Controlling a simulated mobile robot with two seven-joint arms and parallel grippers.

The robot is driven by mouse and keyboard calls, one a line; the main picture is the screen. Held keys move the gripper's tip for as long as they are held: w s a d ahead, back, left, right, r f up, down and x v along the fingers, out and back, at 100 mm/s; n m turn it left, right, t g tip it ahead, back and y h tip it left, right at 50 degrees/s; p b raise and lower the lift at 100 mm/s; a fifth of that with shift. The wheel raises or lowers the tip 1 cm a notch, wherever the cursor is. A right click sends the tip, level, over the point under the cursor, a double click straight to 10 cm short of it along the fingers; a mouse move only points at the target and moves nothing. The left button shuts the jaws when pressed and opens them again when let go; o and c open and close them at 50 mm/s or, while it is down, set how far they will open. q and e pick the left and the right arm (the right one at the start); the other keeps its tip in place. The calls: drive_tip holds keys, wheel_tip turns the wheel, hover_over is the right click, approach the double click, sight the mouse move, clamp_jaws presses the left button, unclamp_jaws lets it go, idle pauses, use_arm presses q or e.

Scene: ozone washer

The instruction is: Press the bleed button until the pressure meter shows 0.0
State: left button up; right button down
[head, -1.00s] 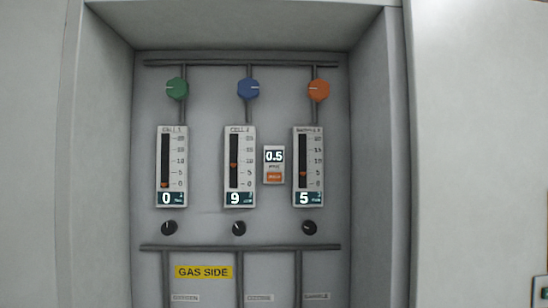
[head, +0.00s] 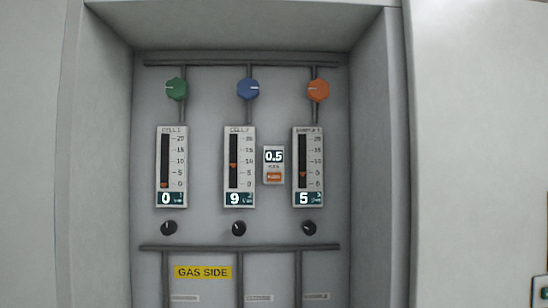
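The pressure meter (head: 274,156) is a small white panel with a dark display reading 0.5, between the middle and right flow gauges. The bleed button appears to be the small orange button (head: 274,177) on the lower part of that same panel; its lettering is too small to read. Neither of my grippers is in the head view, and nothing touches the button.
Three flow gauges read 0 (head: 171,166), 9 (head: 240,166) and 5 (head: 308,166). Green (head: 176,89), blue (head: 248,89) and orange (head: 318,90) knobs sit above, with black knobs below. The panel is recessed between side walls. A yellow GAS SIDE label (head: 203,272) is lower down.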

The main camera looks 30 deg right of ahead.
idle(0.5)
idle(0.5)
drive_tip(key=w+d+r+t, duration=0.3)
drive_tip(key=w+r, duration=1)
drive_tip(key=w, duration=0.2)
drive_tip(key=w+d+r+t, duration=0.1)
drive_tip(key=w+d+r, duration=0.1)
drive_tip(key=w+r, duration=0.35)
drive_tip(key=w+d+r+t+h+p, duration=0.1)
drive_tip(key=w+r+t, duration=0.1)
drive_tip(key=r, duration=0.7)
drive_tip(key=w+d+r+t, duration=0.15)
drive_tip(key=w+r, duration=0.25)
drive_tip(key=r, duration=0.4)
drive_tip(key=w+d+r+m+t, duration=0.1)
drive_tip(key=d+r+t, duration=0.1)
drive_tip(key=r, duration=0.8)
drive_tip(key=w+d+r+m+t, duration=0.1)
drive_tip(key=r, duration=0.9)
drive_tip(key=s+d+r+t+h, duration=0.1)
drive_tip(key=s+r+t, duration=0.1)
drive_tip(key=r, duration=0.8)
drive_tip(key=s+d+r+m+t+h+p, duration=0.1)
drive_tip(key=s+r, duration=0.3)
drive_tip(key=r, duration=0.6)
drive_tip(key=shift+s+d+t, duration=0.35)
drive_tip(key=shift+s+d, duration=0.05)
drive_tip(key=shift+d, duration=0.2)
drive_tip(key=shift+w, duration=0.15)
